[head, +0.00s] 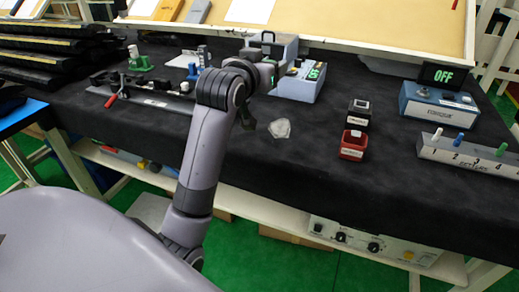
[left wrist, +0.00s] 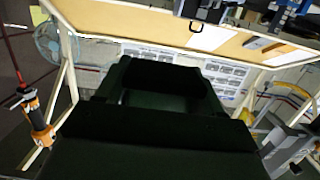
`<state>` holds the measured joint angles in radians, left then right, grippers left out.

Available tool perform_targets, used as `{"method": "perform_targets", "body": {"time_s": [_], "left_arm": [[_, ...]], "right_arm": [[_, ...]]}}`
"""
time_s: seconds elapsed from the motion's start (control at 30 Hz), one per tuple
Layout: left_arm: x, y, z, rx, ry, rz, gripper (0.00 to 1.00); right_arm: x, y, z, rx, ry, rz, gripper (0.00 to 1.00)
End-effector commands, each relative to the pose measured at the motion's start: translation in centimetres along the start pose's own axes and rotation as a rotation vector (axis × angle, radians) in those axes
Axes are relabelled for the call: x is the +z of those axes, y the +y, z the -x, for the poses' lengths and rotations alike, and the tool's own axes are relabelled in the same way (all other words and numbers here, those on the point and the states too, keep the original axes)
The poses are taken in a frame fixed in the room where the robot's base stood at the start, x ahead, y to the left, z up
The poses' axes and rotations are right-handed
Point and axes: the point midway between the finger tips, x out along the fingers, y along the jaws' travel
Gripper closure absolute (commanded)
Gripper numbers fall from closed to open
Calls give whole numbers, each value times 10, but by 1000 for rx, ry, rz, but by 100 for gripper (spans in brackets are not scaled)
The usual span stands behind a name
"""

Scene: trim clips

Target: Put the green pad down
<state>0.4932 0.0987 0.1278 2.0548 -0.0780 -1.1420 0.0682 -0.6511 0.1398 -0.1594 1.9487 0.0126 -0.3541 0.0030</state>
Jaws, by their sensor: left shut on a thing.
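My left arm reaches up across the table in the head view, and my left gripper (head: 268,76) is in front of the pale blue-grey instrument box (head: 300,84). A dark green block-like shape (left wrist: 160,140) fills the middle of the left wrist view, right in front of the camera; I take it as the green pad, held in the shut jaws. Its outline is very dark and the fingertips cannot be made out. In the head view the pad is not clearly seen, and whether it touches anything is hidden. My right gripper is not in view.
A crumpled clear piece (head: 280,128) lies on the black table cover (head: 240,165). A rail tool (head: 150,102) lies left. The front middle is clear.

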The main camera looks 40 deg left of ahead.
Motion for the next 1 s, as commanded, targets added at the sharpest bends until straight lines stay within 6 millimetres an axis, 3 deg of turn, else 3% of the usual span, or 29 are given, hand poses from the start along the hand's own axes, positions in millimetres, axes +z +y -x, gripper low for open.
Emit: {"method": "perform_targets", "body": {"time_s": [0.4,0.5,1.0], "left_arm": [[112,0,-16,0,-9,0,63],[131,0,-20,-1,-7,2,63],[186,0,-29,-1,-3,1,63]], "right_arm": [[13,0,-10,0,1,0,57],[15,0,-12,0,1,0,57],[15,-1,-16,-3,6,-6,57]]}}
